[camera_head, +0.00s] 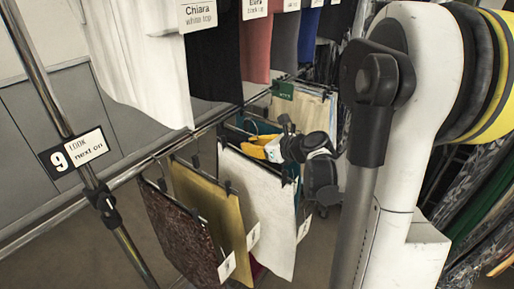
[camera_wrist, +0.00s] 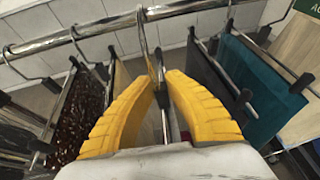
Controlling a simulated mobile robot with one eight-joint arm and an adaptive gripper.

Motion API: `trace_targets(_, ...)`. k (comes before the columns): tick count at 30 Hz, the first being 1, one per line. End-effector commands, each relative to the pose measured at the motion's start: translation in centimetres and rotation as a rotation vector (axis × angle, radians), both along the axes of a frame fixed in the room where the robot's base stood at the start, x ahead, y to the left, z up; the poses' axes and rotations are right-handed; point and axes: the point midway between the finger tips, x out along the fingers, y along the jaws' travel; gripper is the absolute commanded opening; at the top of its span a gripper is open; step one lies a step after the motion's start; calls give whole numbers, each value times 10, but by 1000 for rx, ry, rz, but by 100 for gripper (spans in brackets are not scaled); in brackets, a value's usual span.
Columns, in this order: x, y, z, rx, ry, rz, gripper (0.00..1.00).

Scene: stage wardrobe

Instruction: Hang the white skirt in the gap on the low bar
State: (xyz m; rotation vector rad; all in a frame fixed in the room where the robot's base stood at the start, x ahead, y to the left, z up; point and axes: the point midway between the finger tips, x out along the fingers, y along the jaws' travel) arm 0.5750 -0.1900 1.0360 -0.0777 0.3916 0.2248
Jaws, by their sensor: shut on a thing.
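The white skirt (camera_head: 258,205) hangs upright below the low bar (camera_head: 150,163), between a mustard skirt on its left and darker garments on its right. My gripper (camera_head: 265,148) is at its top right, yellow fingers pointing left. In the wrist view the fingers (camera_wrist: 162,80) are closed around a metal hanger stem, whose hook (camera_wrist: 143,38) overlaps the bar (camera_wrist: 100,28). I cannot tell whether the hook bears on the bar. The gap is not clearly visible.
A maroon patterned skirt (camera_head: 178,230) and the mustard skirt (camera_head: 208,205) hang left. A teal garment (camera_wrist: 258,85) hangs right in the wrist view. Upper-bar clothes, including a white top (camera_head: 140,65), hang close above. A "9 LOOK next on" sign (camera_head: 75,152) marks the left post.

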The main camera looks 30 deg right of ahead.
Motion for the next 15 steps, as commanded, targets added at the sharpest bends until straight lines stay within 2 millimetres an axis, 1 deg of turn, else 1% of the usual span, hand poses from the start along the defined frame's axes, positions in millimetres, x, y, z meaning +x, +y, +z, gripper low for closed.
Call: trace_targets(15, 44, 16, 0, 0, 0, 2, 0)
